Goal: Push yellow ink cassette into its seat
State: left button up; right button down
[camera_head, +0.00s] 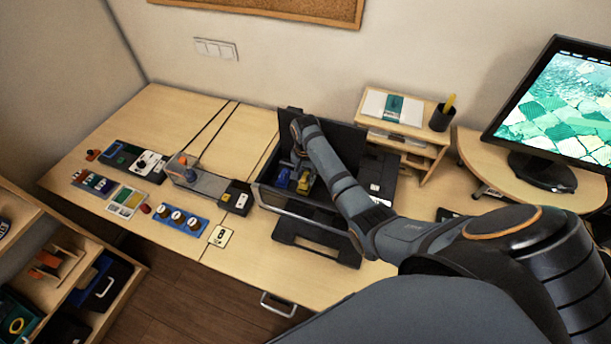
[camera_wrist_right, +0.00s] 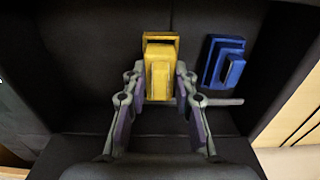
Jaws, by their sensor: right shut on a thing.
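The yellow ink cassette (camera_head: 305,184) is inside the open black printer (camera_head: 340,228) in the head view. In the right wrist view the yellow cassette (camera_wrist_right: 160,52) stands at top centre, between the fingertips. My right gripper (camera_wrist_right: 160,86) is shut on it; its fingers lie along both sides. In the head view my right gripper (camera_head: 300,162) reaches down into the printer and is partly hidden by my arm. A blue cassette (camera_wrist_right: 226,62) sits right beside the yellow one in the wrist view. I cannot tell how deep the yellow cassette sits. My left gripper is not in view.
The printer's raised lid (camera_head: 345,140) stands behind the cassettes, and its dark walls enclose the gripper closely. Left of it are a grey device (camera_head: 205,182) and a blue tray with round knobs (camera_head: 181,218). A small wooden shelf (camera_head: 425,155) and a monitor (camera_head: 560,105) stand to the right.

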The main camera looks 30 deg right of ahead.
aim_at(305, 174)
jog(key=shift+f, duration=0.75)
jog(key=c, duration=1)
grip_release()
notch_tip(305, 174, up, 12)
